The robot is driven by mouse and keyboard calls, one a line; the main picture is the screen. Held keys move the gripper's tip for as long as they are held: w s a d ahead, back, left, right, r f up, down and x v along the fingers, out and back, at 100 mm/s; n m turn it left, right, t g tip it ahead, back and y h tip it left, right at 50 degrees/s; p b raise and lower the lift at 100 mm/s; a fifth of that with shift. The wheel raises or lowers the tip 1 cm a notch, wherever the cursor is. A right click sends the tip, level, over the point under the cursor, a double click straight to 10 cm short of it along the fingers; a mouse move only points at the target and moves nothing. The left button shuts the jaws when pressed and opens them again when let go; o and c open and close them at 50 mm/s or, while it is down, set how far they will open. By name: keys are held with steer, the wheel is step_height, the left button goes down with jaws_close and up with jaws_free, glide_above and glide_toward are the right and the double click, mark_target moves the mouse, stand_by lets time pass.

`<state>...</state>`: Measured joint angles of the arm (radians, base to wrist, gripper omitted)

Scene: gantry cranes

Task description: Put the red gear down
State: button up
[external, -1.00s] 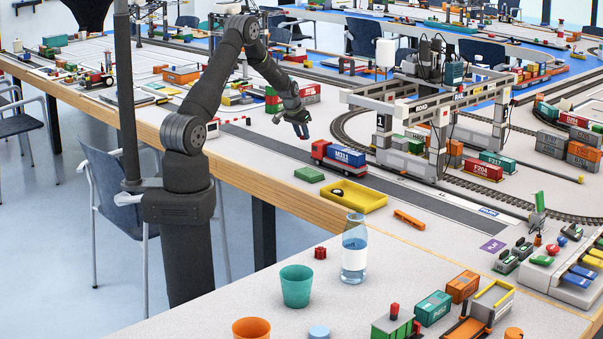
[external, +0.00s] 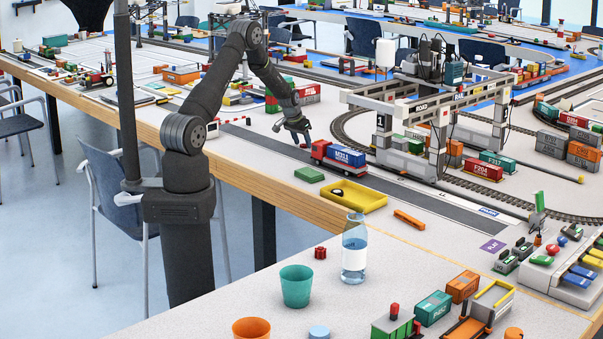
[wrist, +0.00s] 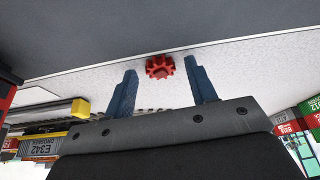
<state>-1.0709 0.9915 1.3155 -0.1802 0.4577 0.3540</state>
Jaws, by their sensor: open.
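The red gear (wrist: 160,67) shows in the wrist view against the pale tabletop, between the tips of my two blue fingers and a little beyond them. A gap shows on both sides of it, so the fingers do not grip it. My gripper (wrist: 161,84) is open. In the external view my gripper (external: 293,137) is low over the table, left of the red truck. The gear is too small there to make out clearly beside the fingers.
A red truck with a blue container (external: 347,157) stands just right of my gripper. A green block (external: 309,174) and a yellow tray (external: 374,204) lie nearer the front edge. The gantry crane (external: 383,122) stands to the right. A dark road strip (external: 262,140) passes close by.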

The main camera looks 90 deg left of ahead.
mark_target(302, 145)
steer(key=v, duration=1.2)
steer(key=x, duration=1.2)
step_height(302, 145, up, 2)
steer(key=shift+r, duration=0.7)
steer(key=shift+f, duration=0.1)
